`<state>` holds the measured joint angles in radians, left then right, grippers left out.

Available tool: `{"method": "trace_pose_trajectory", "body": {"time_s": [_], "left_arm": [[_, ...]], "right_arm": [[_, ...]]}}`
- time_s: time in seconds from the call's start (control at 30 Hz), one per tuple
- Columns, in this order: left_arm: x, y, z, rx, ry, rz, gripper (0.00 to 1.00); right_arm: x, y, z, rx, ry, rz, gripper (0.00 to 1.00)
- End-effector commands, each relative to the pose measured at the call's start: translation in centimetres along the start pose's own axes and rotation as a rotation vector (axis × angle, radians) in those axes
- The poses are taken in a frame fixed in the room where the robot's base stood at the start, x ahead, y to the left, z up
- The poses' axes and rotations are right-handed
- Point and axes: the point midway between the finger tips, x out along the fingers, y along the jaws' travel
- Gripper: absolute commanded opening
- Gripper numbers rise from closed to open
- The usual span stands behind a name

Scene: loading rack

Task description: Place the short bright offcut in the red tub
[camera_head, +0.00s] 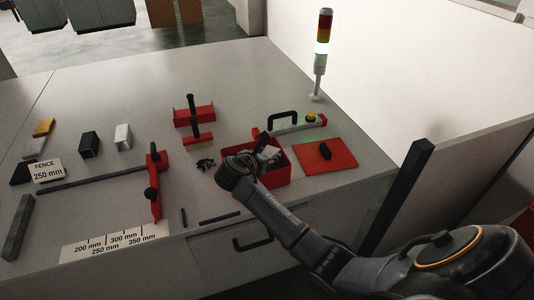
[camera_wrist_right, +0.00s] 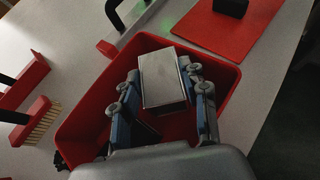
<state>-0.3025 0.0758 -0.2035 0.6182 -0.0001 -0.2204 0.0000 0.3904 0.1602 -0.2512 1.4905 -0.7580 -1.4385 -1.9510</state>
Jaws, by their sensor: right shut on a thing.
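The short bright offcut (camera_wrist_right: 163,80) is a silvery block between the two fingers of my right gripper (camera_wrist_right: 163,103) in the right wrist view. The gripper is shut on it. The red tub (camera_wrist_right: 228,90) lies below and around the offcut in that view; how high the offcut is above the tub floor is hard to tell. In the head view my right gripper (camera_head: 265,157) is over the tub (camera_head: 278,178), and my arm hides part of the tub. My left gripper is not in view.
A red mat (camera_head: 335,158) with a black-handled item lies right of the tub. A red brush (camera_head: 197,135) and dustpan-like piece stand left. Other blocks, one bright (camera_head: 122,137), lie on the left bench. A signal light (camera_head: 322,45) stands behind.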

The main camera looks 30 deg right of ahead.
Motion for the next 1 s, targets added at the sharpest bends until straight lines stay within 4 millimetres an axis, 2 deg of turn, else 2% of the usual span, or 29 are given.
{"method": "trace_pose_trajectory", "body": {"time_s": [0.73,0.77,0.8,0.87,1.0], "left_arm": [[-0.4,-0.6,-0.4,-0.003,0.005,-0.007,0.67],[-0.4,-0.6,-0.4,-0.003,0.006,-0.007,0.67],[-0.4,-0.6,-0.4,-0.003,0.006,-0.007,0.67],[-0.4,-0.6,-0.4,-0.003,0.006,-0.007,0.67],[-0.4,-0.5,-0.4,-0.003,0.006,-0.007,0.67]], "right_arm": [[0.6,0.0,-1.2,-0.001,0.002,0.000,0.12],[0.6,0.0,-1.3,-0.002,0.003,-0.001,0.48],[0.6,0.0,-1.4,-0.002,0.003,-0.001,0.57],[0.6,0.0,-1.4,-0.003,0.004,-0.001,0.67],[0.6,-0.1,-1.5,-0.005,0.006,-0.002,0.67]]}}
